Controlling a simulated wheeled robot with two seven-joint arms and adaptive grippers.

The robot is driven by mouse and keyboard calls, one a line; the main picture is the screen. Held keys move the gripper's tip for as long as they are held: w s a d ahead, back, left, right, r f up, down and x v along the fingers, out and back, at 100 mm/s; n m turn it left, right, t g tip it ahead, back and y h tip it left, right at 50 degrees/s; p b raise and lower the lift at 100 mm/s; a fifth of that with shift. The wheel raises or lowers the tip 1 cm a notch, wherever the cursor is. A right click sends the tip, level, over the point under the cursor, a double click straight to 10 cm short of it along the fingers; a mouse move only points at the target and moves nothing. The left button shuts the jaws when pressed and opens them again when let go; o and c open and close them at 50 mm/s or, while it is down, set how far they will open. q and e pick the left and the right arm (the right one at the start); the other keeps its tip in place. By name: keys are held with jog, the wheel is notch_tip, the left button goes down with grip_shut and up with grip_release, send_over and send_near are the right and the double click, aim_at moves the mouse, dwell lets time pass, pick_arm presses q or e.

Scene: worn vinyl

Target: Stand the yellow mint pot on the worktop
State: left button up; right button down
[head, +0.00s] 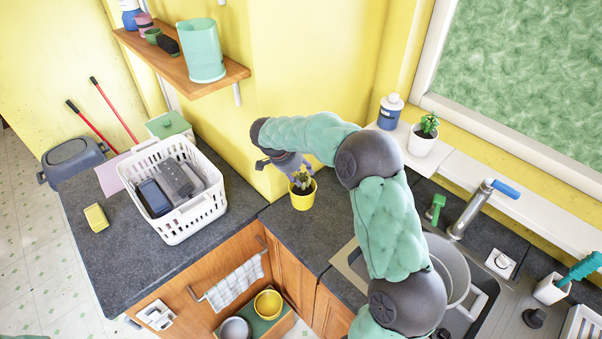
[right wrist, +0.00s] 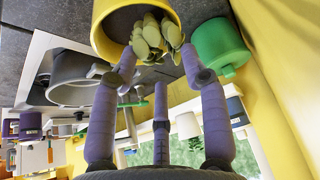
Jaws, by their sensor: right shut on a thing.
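The yellow mint pot (head: 302,199) with a leafy plant is at the worktop's (head: 240,235) inner corner, by the yellow wall. It looks upright in the head view. I cannot tell whether its base touches the worktop. My right gripper (head: 291,166) reaches down to it from above and is shut on it. In the right wrist view the purple fingers (right wrist: 160,64) are at the pot's leaves and rim, and the yellow pot wall (right wrist: 106,22) shows beyond. The fingers' exact contact is partly hidden by leaves. My left gripper is not in view.
A white basket (head: 181,222) with dark items stands on the left worktop, with a yellow sponge (head: 96,218) beside it. A sink with a grey pot (head: 449,267) and tap (head: 472,210) is at right. A white-potted plant (head: 423,140) stands on the sill. A green round object (right wrist: 218,47) is near the pot.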

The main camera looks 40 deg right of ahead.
jog(key=shift+f+b, duration=2.75)
jog(key=shift+b, duration=0.1)
jog(key=shift+b, duration=0.35)
jog(key=shift+b, duration=0.4)
jog(key=shift+f+b, duration=0.6)
